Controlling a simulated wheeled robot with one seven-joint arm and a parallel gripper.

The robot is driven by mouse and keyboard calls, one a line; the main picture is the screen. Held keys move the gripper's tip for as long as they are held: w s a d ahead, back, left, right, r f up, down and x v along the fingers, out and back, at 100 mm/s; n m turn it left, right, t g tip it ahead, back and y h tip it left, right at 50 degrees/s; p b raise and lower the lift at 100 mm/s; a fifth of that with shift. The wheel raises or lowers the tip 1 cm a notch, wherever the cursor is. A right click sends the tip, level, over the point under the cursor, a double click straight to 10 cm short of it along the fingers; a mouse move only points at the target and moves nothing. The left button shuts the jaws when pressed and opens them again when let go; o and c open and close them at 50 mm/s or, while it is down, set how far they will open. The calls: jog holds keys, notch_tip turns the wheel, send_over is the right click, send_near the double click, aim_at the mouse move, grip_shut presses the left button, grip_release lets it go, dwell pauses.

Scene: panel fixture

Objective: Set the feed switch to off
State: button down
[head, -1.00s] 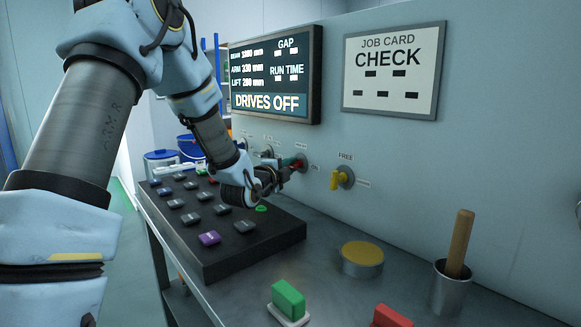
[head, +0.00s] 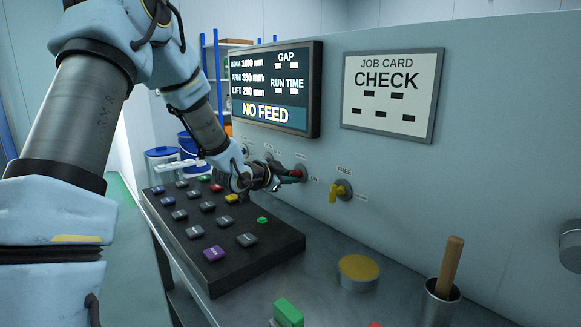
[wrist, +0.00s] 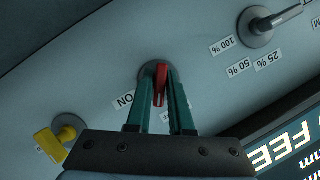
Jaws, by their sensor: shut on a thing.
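A red switch handle (head: 297,174) stands out from the upright panel, left of the yellow knob. My gripper (head: 280,178) reaches it from the left and is shut on it. In the wrist view, the red handle (wrist: 161,82) lies between the two teal fingers of my gripper (wrist: 161,90). An "ON" label (wrist: 125,100) is beside it. Another label is mostly hidden behind a finger, and the switch's name is too small to read. The screen (head: 270,88) reads "NO FEED" at its bottom.
A yellow knob (head: 338,193) under "FREE" is close on the right. A grey lever (wrist: 268,25) with percent labels is on the other side. A button box (head: 230,270) lies below my arm. A yellow disc (head: 358,270) and a cup (head: 440,302) stand on the bench.

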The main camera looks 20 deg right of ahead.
jog(key=n+g+p, duration=0.1)
jog(key=p, duration=0.2)
jog(key=n+g+p, duration=0.1)
jog(key=n+p, duration=0.1)
jog(key=p, duration=0.2)
jog(key=shift+r, duration=0.25)
jog(key=p, duration=0.1)
jog(key=n+g+p, duration=0.1)
jog(key=p, duration=0.1)
jog(key=shift+f+n, duration=0.2)
jog(key=shift+n, duration=0.1)
jog(key=shift+f, duration=0.1)
jog(key=c, duration=0.9)
grip_release()
jog(key=b+v, duration=0.2)
jog(key=v, duration=0.8)
jog(key=shift+a, duration=0.45)
jog(key=shift+f, duration=0.1)
